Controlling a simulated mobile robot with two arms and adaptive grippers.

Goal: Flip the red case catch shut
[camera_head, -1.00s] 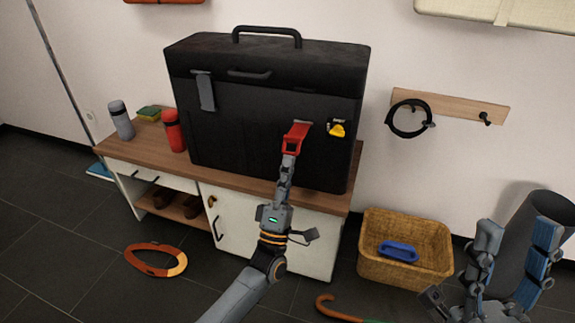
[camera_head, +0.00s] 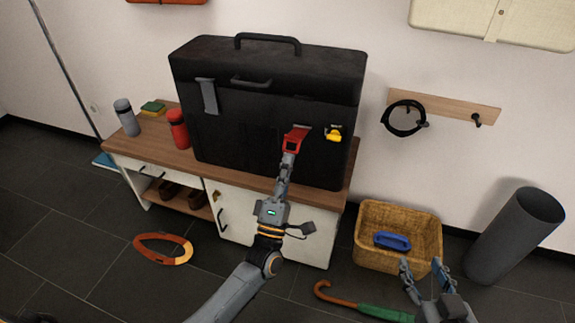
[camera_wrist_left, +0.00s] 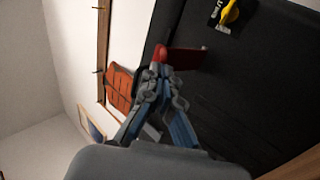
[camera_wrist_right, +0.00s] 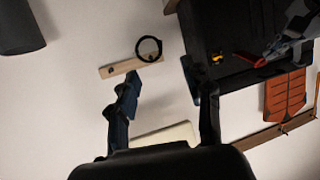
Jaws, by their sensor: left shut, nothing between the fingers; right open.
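The black case (camera_head: 260,110) stands upright on the wooden-topped cabinet. Its red catch (camera_head: 294,138) sits on the right half of the front. In the left wrist view the red catch (camera_wrist_left: 187,58) sticks out from the case face. My left gripper (camera_head: 289,156) is shut and empty, with its tips at the catch's outer end; I cannot tell if they press on it. The tips (camera_wrist_left: 160,72) also show there in the left wrist view. A grey catch (camera_head: 208,96) is on the case's left. My right gripper (camera_head: 425,268) is open and empty, low at right.
A yellow padlock-like item (camera_head: 333,134) is right of the red catch. A red bottle (camera_head: 179,130) and grey bottle (camera_head: 126,118) stand left of the case. A wicker basket (camera_head: 398,262), green-and-orange cane (camera_head: 375,309) and grey cylinder (camera_head: 515,235) are on the floor at right.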

